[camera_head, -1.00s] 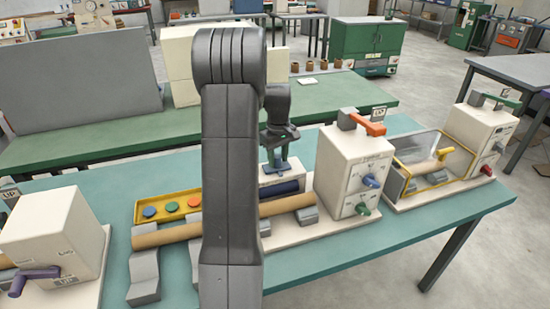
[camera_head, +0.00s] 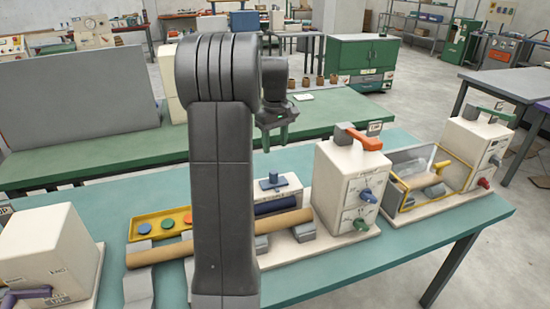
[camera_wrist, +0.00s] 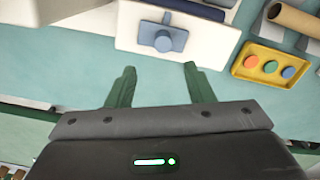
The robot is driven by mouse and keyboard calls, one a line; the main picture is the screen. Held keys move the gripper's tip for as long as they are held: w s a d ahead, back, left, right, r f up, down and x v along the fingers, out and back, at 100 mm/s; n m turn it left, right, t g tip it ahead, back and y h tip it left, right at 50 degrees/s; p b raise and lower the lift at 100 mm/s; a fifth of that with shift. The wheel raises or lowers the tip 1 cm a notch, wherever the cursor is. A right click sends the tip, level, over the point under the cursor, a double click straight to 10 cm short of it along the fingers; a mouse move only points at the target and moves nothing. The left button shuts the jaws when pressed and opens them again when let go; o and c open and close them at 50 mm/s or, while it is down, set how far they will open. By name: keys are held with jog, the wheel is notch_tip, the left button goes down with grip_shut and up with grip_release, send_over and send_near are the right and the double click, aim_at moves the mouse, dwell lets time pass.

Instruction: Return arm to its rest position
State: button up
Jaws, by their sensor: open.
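My gripper (camera_wrist: 158,84) is open and empty in the wrist view, its two green fingers spread over the teal table. In the head view my gripper (camera_head: 276,138) hangs beyond my upright dark arm, above the back of the table, apart from everything. Below it stands a white box with a blue knob (camera_head: 272,182). The blue knob also shows in the wrist view (camera_wrist: 163,40), just past the fingertips. A cardboard tube (camera_head: 279,223) lies across grey supports, its middle hidden behind my arm.
The teal table (camera_head: 410,267) carries a white machine with a red-orange lever (camera_head: 345,185), a machine with a yellow-framed clear guard (camera_head: 468,174), a yellow tray with coloured buttons (camera_head: 147,228) and a white box at left (camera_head: 50,255). A green table (camera_head: 120,155) stands behind.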

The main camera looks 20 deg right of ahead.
aim_at(271, 172)
notch_tip(271, 172, up, 2)
jog(key=shift+r, duration=0.1)
dwell(0.4)
notch_tip(271, 172, down, 14)
jog(key=shift+r+p, duration=0.2)
jog(key=shift+p, duration=0.15)
jog(key=shift+a+f, duration=0.25)
jog(key=shift+a, duration=0.8)
jog(key=shift+r, duration=0.15)
